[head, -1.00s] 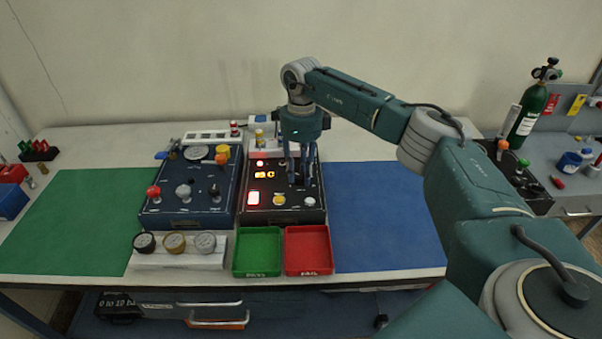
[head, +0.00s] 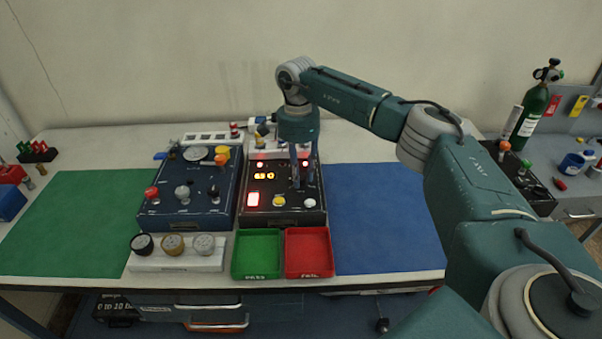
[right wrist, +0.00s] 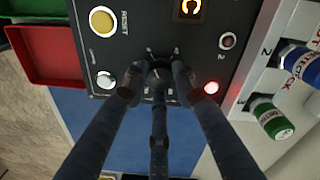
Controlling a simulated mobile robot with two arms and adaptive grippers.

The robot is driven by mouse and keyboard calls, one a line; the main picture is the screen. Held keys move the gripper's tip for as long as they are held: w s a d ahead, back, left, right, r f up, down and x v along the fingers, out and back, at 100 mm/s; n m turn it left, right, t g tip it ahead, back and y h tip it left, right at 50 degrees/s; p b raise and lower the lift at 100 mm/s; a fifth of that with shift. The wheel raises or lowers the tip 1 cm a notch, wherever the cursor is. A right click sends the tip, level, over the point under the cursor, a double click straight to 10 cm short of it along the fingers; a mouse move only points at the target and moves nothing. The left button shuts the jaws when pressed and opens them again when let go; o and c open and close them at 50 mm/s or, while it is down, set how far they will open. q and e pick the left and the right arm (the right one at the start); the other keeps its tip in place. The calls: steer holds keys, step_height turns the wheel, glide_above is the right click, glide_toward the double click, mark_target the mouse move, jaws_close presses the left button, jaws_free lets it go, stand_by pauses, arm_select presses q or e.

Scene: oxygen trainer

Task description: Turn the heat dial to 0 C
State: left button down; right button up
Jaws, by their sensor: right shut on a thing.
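The heat dial (right wrist: 158,75) is a dark knob on the black control box (head: 308,217), between my right gripper's fingertips. My right gripper (right wrist: 157,84) points down at the box face and is shut on the dial. In the head view my right gripper (head: 300,180) covers the dial, so its pointer setting is hard to read. An orange lit display (head: 264,176) sits left of the gripper on the box; its digits are too blurred to read surely. My left gripper is not in view.
A blue gauge box (head: 192,213) stands left of the black box. A green tray (head: 257,275) and a red tray (head: 308,275) lie in front. Labelled cylinders (right wrist: 272,118) stand in a rack behind the box. The blue mat (head: 380,215) at right is bare.

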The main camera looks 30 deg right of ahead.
steer(key=shift+w+a+r+n, duration=0.1)
steer(key=shift+w+r+n, duration=0.1)
steer(key=shift+n, duration=0.7)
steer(key=o, duration=1.2)
steer(key=shift+s+a, duration=0.1)
steer(key=shift+c, duration=0.2)
steer(key=shift+f, duration=0.1)
step_height(320, 180, up, 12)
steer(key=shift+w, duration=0.2)
steer(key=shift+a, duration=0.1)
